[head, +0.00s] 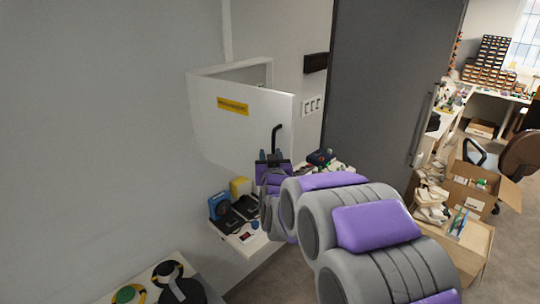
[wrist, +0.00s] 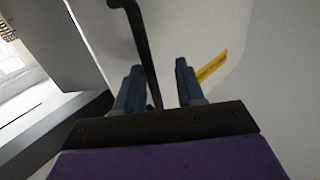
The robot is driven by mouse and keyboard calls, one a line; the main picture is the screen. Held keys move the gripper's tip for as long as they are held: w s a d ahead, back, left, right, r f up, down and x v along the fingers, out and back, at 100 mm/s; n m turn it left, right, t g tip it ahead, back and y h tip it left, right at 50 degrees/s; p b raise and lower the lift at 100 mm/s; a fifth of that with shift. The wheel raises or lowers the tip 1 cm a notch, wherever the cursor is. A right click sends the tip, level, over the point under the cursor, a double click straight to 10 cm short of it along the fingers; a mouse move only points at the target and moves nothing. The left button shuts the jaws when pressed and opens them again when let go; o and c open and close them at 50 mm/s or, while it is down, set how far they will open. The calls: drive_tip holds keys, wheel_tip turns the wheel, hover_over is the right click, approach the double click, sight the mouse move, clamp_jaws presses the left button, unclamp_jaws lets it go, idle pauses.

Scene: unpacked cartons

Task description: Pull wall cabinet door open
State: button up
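The white wall cabinet (head: 228,69) is on the wall in the head view. Its white door (head: 225,130) stands partly open, with a wedge-shaped gap at the top and a yellow label (head: 233,106) on its face. A black bar handle (head: 276,138) is near the door's right edge. My gripper (head: 271,155) is at the handle's lower end. In the wrist view, the blue fingers of my gripper (wrist: 158,90) are apart. The handle (wrist: 138,35) runs down between them, closer to the left finger. Whether it touches that finger is unclear.
Below the door is a white shelf (head: 248,242) with small items. A tall grey door (head: 385,90) stands to the right. Open cardboard boxes (head: 468,190) and an office chair (head: 520,158) are farther right. Some grey floor (head: 290,275) is clear.

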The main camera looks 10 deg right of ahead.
drive_tip(key=s+a+b, duration=0.1)
drive_tip(key=s+b, duration=0.8)
drive_tip(key=s, duration=0.7)
drive_tip(key=shift+a, duration=0.15)
drive_tip(key=shift+f, duration=0.15)
